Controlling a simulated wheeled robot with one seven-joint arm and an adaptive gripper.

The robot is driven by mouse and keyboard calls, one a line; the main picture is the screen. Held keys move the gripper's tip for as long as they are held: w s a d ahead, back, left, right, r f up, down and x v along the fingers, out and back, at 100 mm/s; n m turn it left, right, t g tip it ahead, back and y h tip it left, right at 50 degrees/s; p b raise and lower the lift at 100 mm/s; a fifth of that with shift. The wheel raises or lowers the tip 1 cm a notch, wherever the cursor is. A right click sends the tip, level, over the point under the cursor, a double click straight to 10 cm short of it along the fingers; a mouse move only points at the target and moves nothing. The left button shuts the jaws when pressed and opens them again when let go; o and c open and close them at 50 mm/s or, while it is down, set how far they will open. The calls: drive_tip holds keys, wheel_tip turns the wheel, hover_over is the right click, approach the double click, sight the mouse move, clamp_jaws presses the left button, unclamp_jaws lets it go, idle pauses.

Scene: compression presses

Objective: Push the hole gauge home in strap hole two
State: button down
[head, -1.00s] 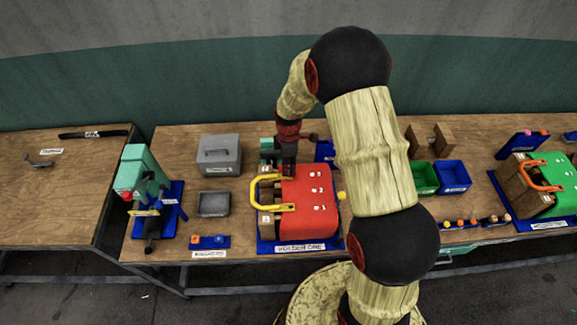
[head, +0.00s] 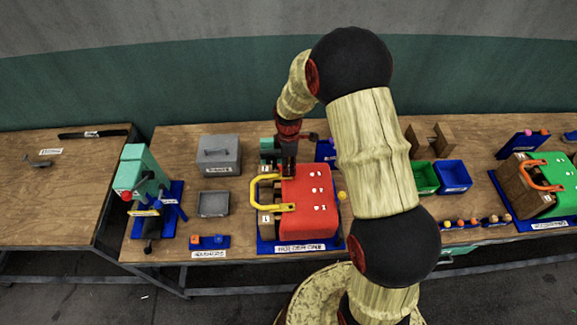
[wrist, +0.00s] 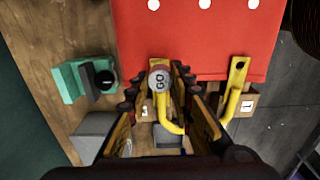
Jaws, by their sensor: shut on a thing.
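The red block of holder one (head: 308,205) has a yellow handle (head: 268,208) on its left side and a row of small white marks on top. These white marks (wrist: 204,4) show at the top edge of the wrist view; I cannot tell which is hole two. My gripper (head: 289,172) is low at the block's far left corner. In the wrist view my gripper (wrist: 159,88) is shut on the hole gauge (wrist: 160,78), whose round grey end reads GO. The gauge appears over one end of the yellow handle, beside the red block; its tip is hidden.
A teal piece (wrist: 75,80) stands close beside the gripper. A grey lidded box (head: 219,155) and a grey tray (head: 213,204) are to the left. Green (head: 424,177) and blue (head: 453,176) bins are to the right. Bare wood lies between the tray and holder one.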

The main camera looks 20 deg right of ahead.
drive_tip(key=shift+f+b, duration=1.05)
drive_tip(key=shift+f, duration=0.4)
drive_tip(key=c, duration=1.6)
unclamp_jaws()
drive_tip(key=shift+o, duration=0.6)
drive_tip(key=shift+r, duration=0.1)
wheel_tip(320, 180, up, 12)
